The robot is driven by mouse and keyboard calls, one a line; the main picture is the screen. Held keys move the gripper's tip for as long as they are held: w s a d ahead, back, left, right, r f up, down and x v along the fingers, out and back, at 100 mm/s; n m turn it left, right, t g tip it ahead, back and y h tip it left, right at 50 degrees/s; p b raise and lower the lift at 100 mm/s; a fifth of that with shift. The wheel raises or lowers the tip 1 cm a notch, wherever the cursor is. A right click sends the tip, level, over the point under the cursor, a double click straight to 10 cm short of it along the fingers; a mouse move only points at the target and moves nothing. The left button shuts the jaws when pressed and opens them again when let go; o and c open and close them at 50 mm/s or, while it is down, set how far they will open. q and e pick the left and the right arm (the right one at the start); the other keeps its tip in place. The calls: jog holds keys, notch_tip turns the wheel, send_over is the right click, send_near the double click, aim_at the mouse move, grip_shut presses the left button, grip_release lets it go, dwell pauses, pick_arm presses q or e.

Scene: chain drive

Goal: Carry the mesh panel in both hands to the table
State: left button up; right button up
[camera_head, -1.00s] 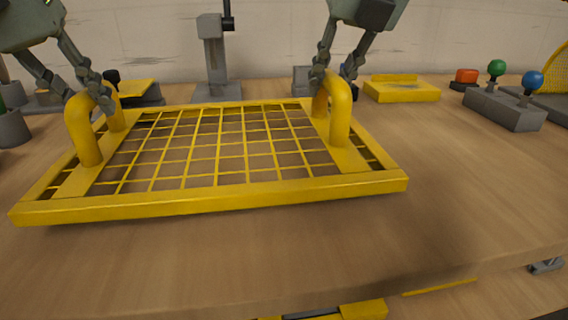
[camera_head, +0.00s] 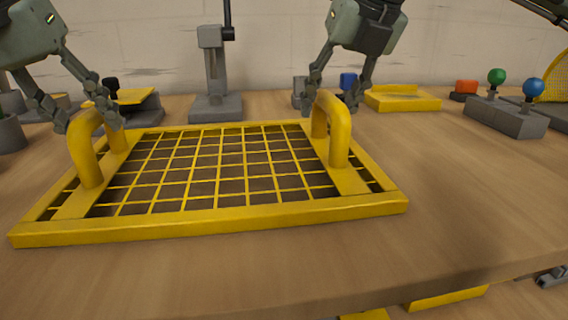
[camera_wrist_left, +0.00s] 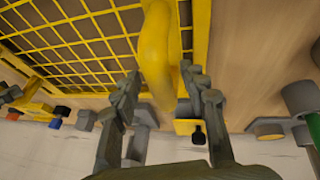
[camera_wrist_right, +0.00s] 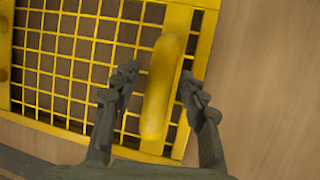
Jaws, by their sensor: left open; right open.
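The yellow mesh panel (camera_head: 230,219) lies flat on the wooden table (camera_head: 470,220), with an upright loop handle on each side. My left gripper (camera_head: 90,122) is open at the left handle (camera_head: 85,155), its fingers either side of the handle's upper part. In the left wrist view that handle (camera_wrist_left: 158,55) shows between the open fingers (camera_wrist_left: 160,95). My right gripper (camera_head: 331,100) is open just above and behind the right handle (camera_head: 338,135). In the right wrist view the handle (camera_wrist_right: 160,90) stands between the spread fingers (camera_wrist_right: 160,85). Neither gripper is closed on a handle.
A grey stand (camera_head: 215,105) with a post is behind the panel. The table's right front is clear.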

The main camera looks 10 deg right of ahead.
jog(key=shift+s+r, duration=0.1)
jog(key=shift+r, duration=0.2)
pick_arm(q)
jog(key=v, duration=1.1)
pick_arm(e)
jog(key=v, duration=1.1)
jog(key=shift+s+r, duration=0.15)
pick_arm(q)
jog(key=shift+r, duration=0.1)
pick_arm(e)
jog(key=shift+d, duration=0.1)
